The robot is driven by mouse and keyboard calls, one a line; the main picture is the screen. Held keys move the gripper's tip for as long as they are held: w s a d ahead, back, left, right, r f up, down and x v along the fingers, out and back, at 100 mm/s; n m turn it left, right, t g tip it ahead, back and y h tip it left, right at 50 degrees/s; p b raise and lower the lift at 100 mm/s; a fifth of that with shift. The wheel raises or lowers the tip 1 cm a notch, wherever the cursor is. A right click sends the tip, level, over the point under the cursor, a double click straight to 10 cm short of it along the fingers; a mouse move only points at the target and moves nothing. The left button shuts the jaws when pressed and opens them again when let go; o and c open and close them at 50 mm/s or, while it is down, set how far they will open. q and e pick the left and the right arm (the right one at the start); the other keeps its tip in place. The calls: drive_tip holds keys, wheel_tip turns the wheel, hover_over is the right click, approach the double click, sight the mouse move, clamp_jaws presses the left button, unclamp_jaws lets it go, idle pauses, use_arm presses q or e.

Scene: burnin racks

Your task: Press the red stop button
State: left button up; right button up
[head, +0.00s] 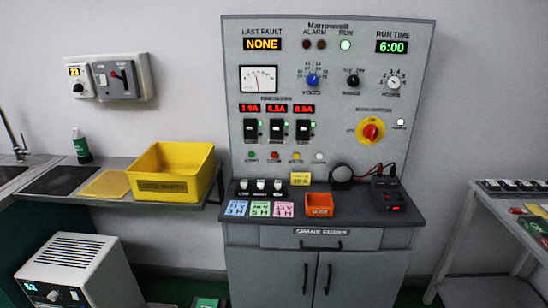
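The red stop button (275,155) is a small round button low on the grey control panel (225,60). It sits in a row between a green button (252,154) and a yellow one (296,156), with a white one (319,157) further right. A small label above it is blurred but seems to read STOP. A larger red knob on a yellow disc (371,130) is at the panel's right. Nothing covers the stop button. Neither of my grippers is in view.
A yellow crate (172,171) stands left on a shelf. A bench (487,207) is at right.

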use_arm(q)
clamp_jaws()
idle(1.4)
